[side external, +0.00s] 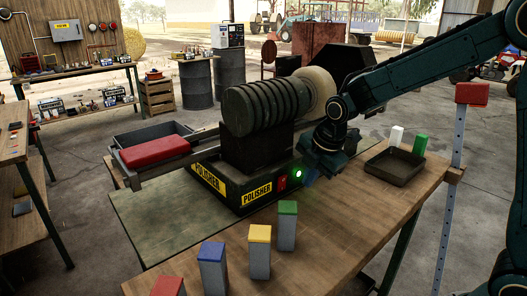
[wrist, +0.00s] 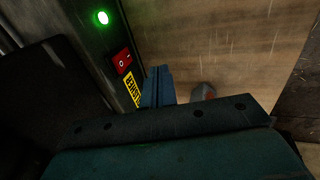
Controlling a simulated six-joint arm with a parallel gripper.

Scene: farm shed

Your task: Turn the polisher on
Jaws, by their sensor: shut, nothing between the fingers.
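The polisher (side external: 257,150) is a dark machine with a ribbed motor, a pale wheel and yellow POLISHER labels, standing on the workbench. On its base front are a red rocker switch (side external: 282,183) and a lit green lamp (side external: 298,174). In the wrist view the green lamp (wrist: 102,18) glows, and the red switch (wrist: 122,61) shows beside it above a yellow label. My gripper (side external: 309,178) is just right of the lamp at the base's front. In the wrist view its blue fingers (wrist: 158,86) are together, empty, close to the switch. Whether they touch the base I cannot tell.
Coloured-top blocks, green (side external: 287,226), yellow (side external: 259,251) and blue (side external: 212,268), stand along the bench's front. A dark tray (side external: 394,168) lies at the right, with a white block (side external: 396,136) behind it.

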